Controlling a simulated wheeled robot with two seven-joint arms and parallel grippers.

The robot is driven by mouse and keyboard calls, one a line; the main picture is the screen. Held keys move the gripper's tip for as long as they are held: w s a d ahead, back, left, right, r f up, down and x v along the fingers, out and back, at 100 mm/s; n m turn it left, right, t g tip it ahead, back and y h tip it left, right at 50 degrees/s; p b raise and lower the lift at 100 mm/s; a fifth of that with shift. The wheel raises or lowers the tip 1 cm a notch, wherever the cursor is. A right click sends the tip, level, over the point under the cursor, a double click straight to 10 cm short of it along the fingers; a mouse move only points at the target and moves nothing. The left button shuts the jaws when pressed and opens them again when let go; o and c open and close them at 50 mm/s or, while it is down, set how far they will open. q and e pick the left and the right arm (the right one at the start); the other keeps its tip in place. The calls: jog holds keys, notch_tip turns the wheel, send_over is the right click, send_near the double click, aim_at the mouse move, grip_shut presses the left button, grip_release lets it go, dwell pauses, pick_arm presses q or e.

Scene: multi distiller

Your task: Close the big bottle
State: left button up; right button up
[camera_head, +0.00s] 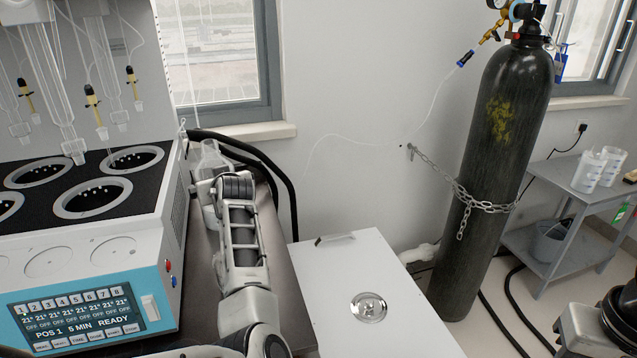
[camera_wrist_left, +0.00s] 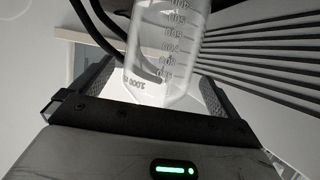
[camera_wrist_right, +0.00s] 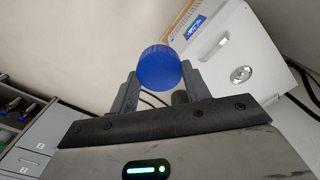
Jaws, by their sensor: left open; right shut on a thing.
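The big clear bottle (camera_head: 214,155) stands on the dark bench beside the distiller, partly hidden behind my left gripper (camera_head: 208,182). In the left wrist view the bottle (camera_wrist_left: 168,45), with volume marks, sits between the two fingers of my left gripper (camera_wrist_left: 155,90). That gripper is open, and contact is not clear. A blue screw cap (camera_wrist_right: 159,67) is held between the fingertips of my right gripper (camera_wrist_right: 158,80), which is shut on it. In the head view only part of my right arm shows at the bottom right; the cap is not visible there.
The distiller (camera_head: 75,290) with glassware stands on the left, close to my left arm. A white cabinet (camera_head: 330,285) is right of the bench. A black gas cylinder (camera_head: 485,150) is chained to the wall. A grey side table (camera_head: 570,195) holds white beakers (camera_head: 590,170).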

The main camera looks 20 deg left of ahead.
aim_at(208, 142)
pick_arm(q)
jog(key=x, duration=0.3)
jog(key=shift+w+a+f, duration=0.1)
jog(key=c, duration=1.2)
jog(key=shift+w+a+r, duration=0.1)
jog(key=shift+r, duration=0.15)
jog(key=c, duration=0.4)
notch_tip(208, 142, up, 10)
jog(key=shift+c, duration=0.2)
jog(key=shift+r, duration=0.1)
